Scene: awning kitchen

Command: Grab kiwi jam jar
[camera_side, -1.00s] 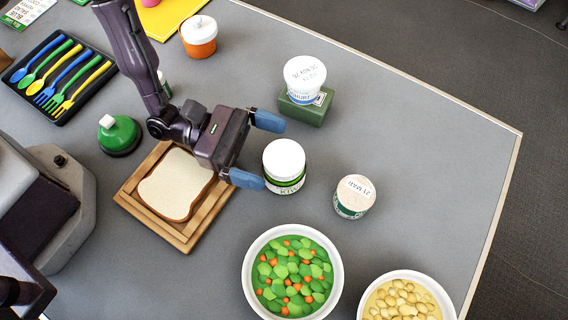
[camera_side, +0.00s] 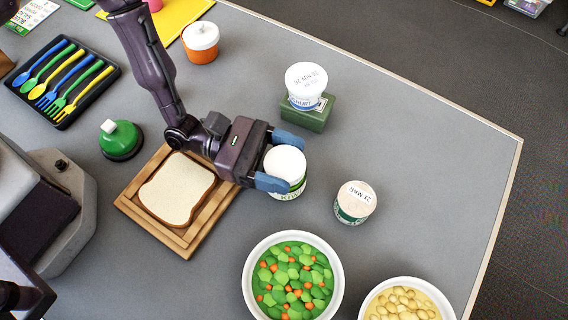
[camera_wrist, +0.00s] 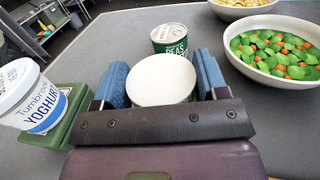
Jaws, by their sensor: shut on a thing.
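The kiwi jam jar (camera_side: 285,163) has a white lid and a green-and-white label, and stands upright right of the bread board. My gripper (camera_side: 279,160) is shut on it, with one blue finger on each side. In the wrist view, the jar's white lid (camera_wrist: 161,80) sits between the two blue fingers of my gripper (camera_wrist: 160,82). Most of its label is hidden there. I cannot tell whether the jar is lifted off the table.
A yoghurt tub (camera_side: 306,82) on a green block (camera_side: 306,114) stands just behind the jar. A peas can (camera_side: 355,201) stands to its right. A bowl of vegetables (camera_side: 336,268) and a yellow-filled bowl (camera_side: 446,300) are in front. The bread board (camera_side: 190,240) is left. The table's right side is clear.

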